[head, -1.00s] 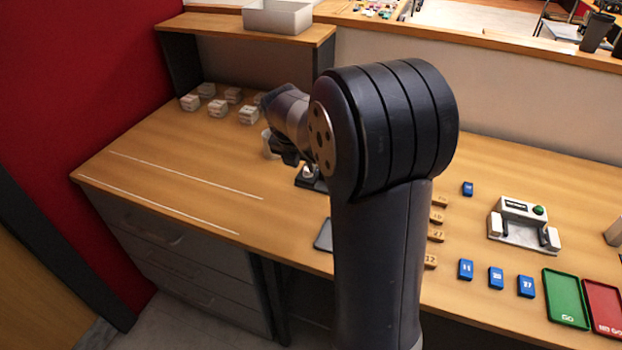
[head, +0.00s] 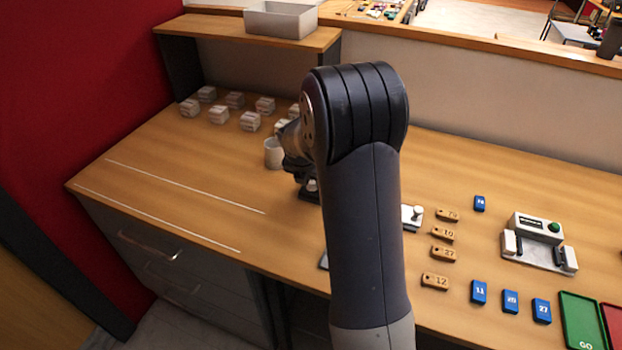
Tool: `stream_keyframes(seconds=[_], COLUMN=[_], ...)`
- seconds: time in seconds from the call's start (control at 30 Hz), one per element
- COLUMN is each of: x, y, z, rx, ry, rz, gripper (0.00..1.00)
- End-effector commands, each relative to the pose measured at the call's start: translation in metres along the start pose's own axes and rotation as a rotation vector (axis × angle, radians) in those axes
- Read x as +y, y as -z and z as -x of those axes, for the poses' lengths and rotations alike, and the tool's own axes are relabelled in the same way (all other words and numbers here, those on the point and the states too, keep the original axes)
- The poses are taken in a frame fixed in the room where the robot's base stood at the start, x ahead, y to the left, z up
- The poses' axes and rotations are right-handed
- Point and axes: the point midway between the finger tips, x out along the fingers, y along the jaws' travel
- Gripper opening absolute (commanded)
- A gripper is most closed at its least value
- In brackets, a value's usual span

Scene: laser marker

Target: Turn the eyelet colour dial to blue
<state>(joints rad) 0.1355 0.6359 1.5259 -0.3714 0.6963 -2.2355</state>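A small dark base with a pale knob (head: 312,186) shows just left of my upper arm; it may be the eyelet colour dial, but no colour marks can be read. My gripper (head: 300,178) is partly hidden behind my arm and points down right at this knob. I cannot tell whether it touches the knob, or whether its fingers are open or shut. A white piece with a round knob (head: 412,215) shows just right of my arm.
A white cup (head: 273,153) stands close left of my gripper. Several small white boxes (head: 218,114) lie at the back left. Wooden tags (head: 442,253), blue tags (head: 510,301), a white device with a green button (head: 540,241) and a green tray (head: 580,320) are at right. The left front is clear.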

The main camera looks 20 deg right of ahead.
Motion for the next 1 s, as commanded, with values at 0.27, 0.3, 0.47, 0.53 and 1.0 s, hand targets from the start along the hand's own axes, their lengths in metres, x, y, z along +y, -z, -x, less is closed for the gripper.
stream_keyframes(seconds=[0.27,0.3,0.47,0.53,1.0], x=[0.0001,0.0001,0.0001,0.0002,0.0030], y=[0.0000,0.0001,0.0001,0.0001,-0.0004], z=[0.0003,0.0003,0.0004,0.0004,0.0012], rx=[0.000,0.000,0.000,0.000,0.000], ry=[0.000,0.000,0.000,0.001,0.079], rz=[0.000,0.000,0.000,-0.003,-0.191], gripper=[0.12,0.08,0.00,0.00,0.00])
